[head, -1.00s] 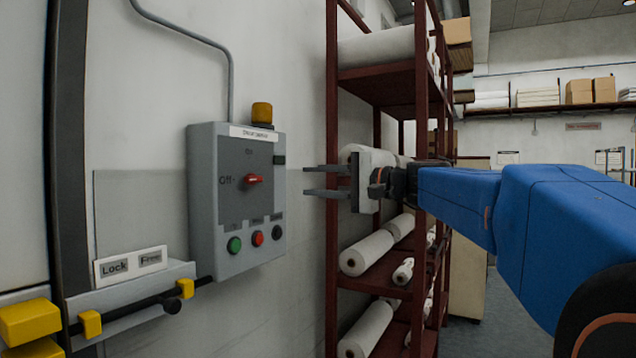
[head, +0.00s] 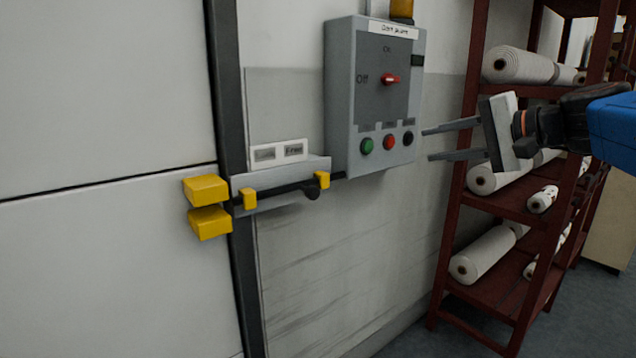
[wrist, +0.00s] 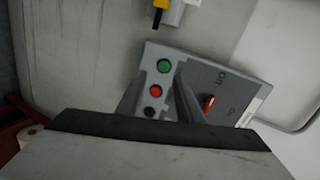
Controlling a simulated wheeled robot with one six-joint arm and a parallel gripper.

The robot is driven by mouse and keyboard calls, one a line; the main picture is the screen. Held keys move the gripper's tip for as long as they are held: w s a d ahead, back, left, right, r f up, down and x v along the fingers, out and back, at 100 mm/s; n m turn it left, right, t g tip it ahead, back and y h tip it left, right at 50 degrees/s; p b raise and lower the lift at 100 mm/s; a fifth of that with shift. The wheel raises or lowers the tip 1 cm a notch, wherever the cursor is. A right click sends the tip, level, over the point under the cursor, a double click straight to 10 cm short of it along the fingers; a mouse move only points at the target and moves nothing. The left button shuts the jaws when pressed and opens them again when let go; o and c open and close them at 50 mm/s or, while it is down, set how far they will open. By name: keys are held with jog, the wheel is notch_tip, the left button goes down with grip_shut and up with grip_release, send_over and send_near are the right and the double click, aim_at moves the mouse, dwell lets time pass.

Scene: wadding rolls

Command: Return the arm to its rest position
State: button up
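My gripper (head: 455,141) is at the right of the head view, its two thin grey fingers spread apart with nothing between them. It points left, toward the grey control box (head: 372,95) on the wall. In the head view the fingertips show just right of the box's lower edge; whether they touch it I cannot tell. My blue arm (head: 612,130) enters from the right edge. The wrist view shows the box (wrist: 222,80) beyond the fingers (wrist: 160,95), tilted in the picture, with its red switch and its green, red and black buttons.
A dark red shelf rack (head: 470,130) with several white rolls (head: 482,254) stands behind and beside my gripper. The floor (head: 400,335) at the bottom is partly clear.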

jog(key=s+a+f+n+g+h, duration=0.2)
jog(key=s+f, duration=0.4)
jog(key=f, duration=0.3)
jog(key=s+a+f+n+g+h, duration=0.1)
jog(key=s+f+n+g, duration=0.1)
jog(key=s+f, duration=0.55)
jog(key=s+d+f+n+g+h, duration=0.1)
jog(key=s+d+f+n+h, duration=0.1)
jog(key=s+f, duration=0.3)
jog(key=s+d+f+n+g+h, duration=0.1)
jog(key=s+d+f+h, duration=0.3)
jog(key=f, duration=0.9)
jog(key=shift+s+n, duration=0.9)
